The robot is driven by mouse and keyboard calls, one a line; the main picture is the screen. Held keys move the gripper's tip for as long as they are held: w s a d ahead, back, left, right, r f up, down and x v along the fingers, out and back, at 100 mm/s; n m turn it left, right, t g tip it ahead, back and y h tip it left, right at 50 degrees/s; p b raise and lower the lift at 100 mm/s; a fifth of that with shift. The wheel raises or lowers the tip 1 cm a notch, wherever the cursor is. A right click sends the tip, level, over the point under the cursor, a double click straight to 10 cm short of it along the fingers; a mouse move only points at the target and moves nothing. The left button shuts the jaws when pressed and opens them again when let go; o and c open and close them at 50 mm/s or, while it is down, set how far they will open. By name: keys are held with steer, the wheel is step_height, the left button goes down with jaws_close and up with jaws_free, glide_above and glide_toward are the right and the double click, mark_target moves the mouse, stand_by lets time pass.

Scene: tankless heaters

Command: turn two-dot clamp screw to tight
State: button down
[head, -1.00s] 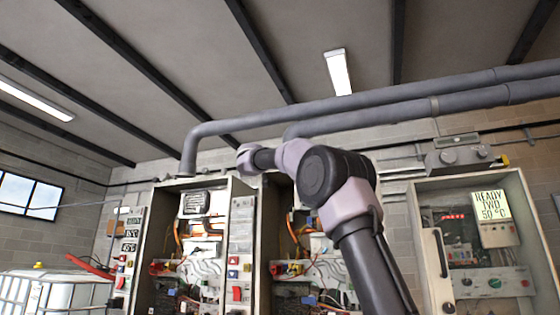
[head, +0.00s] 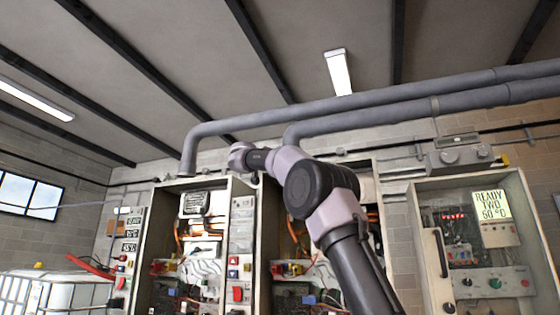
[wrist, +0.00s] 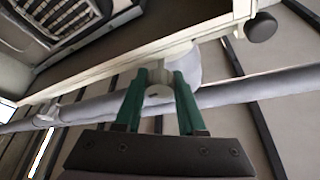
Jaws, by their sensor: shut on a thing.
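In the wrist view my gripper (wrist: 160,78) has its two green fingers closed on either side of a pale round screw head (wrist: 158,92), at the edge of a light metal cabinet frame (wrist: 100,65). I cannot make out two dots on the screw head, so its marking is not clear. In the head view my arm reaches up to the top of the open cabinets, and my gripper's fingers are hidden there.
A black knob (wrist: 260,27) sticks out to the right of my gripper. Grey pipes (head: 350,108) run above the cabinets. A right-hand cabinet (head: 475,240) carries a display (head: 492,205) reading READY TWO 60 °C. A white caged tank (head: 55,290) stands at the lower left.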

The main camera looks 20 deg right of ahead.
steer(key=c, duration=0.5)
jaws_free()
steer(key=n+t+y, duration=0.1)
steer(key=n, duration=0.1)
steer(key=n+t, duration=0.1)
steer(key=n, duration=0.2)
steer(key=n+t+y, duration=0.1)
steer(key=n, duration=0.2)
steer(key=shift+s+y, duration=0.1)
steer(key=shift+y, duration=0.2)
steer(key=s+a+f+n+y, duration=0.3)
steer(key=s+a+f+y, duration=0.1)
steer(key=s+f+y, duration=0.2)
steer(key=s+a+f+n+t+y, duration=0.1)
steer(key=s+a+f+n+y, duration=0.2)
steer(key=s+a+f+y, duration=0.2)
steer(key=s+a+f+n+y, duration=0.3)
steer(key=s+a+f+y, duration=0.2)
steer(key=s+f+y, duration=0.2)
steer(key=shift+s+a+f+n+t, duration=0.25)
steer(key=shift+s+f+n, duration=0.2)
steer(key=shift+f, duration=0.3)
